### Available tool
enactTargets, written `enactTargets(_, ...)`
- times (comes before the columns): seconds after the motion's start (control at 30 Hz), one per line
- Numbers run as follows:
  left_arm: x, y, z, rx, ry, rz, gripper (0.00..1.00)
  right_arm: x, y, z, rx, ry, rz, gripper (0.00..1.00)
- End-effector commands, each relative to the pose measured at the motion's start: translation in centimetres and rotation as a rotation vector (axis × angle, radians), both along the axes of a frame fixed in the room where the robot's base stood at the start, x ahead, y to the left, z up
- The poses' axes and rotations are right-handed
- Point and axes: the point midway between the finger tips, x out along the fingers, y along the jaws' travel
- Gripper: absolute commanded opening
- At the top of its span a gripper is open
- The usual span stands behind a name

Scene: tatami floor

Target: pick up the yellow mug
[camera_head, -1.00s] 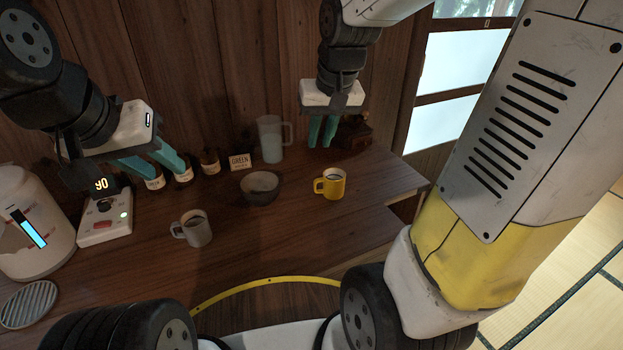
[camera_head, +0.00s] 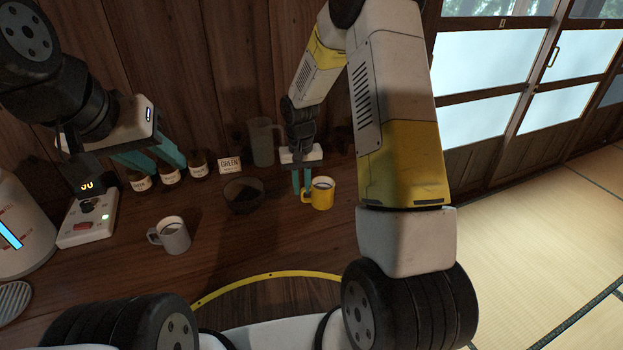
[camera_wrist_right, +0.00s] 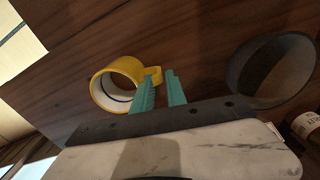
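My left gripper (camera_head: 165,164) is open and empty over the counter's left part.
A dark bowl (camera_head: 243,196) is left of the mug, and a grey mug (camera_head: 170,235) is further left. A glass pitcher (camera_head: 262,143), a GREEN sign (camera_head: 230,164) and several small bottles (camera_head: 168,174) stand behind. A white scale (camera_head: 88,222) is at left.

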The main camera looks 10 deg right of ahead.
Motion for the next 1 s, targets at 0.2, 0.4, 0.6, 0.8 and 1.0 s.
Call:
enactTargets(0.2,0.0,0.0,0.0,0.000,0.000,0.000,0.36,-0.3,0.0,-3.4,0.000,0.003,0.000,0.17)
enactTargets(0.4,0.0,0.0,0.0,0.000,0.000,0.000,0.36,-0.2,0.0,-4.5,0.000,0.000,0.001,0.17)
enactTargets(0.6,0.0,0.0,0.0,0.000,0.000,0.000,0.36,-0.2,0.0,-4.5,0.000,0.000,0.000,0.09)
enactTargets(0.8,0.0,0.0,0.0,0.000,0.000,0.000,0.36,-0.2,0.0,-4.4,0.000,0.000,0.000,0.00)
enactTargets(1.0,0.0,0.0,0.0,0.000,0.000,0.000,0.36,-0.2,0.0,-4.4,0.000,0.000,0.000,0.00)
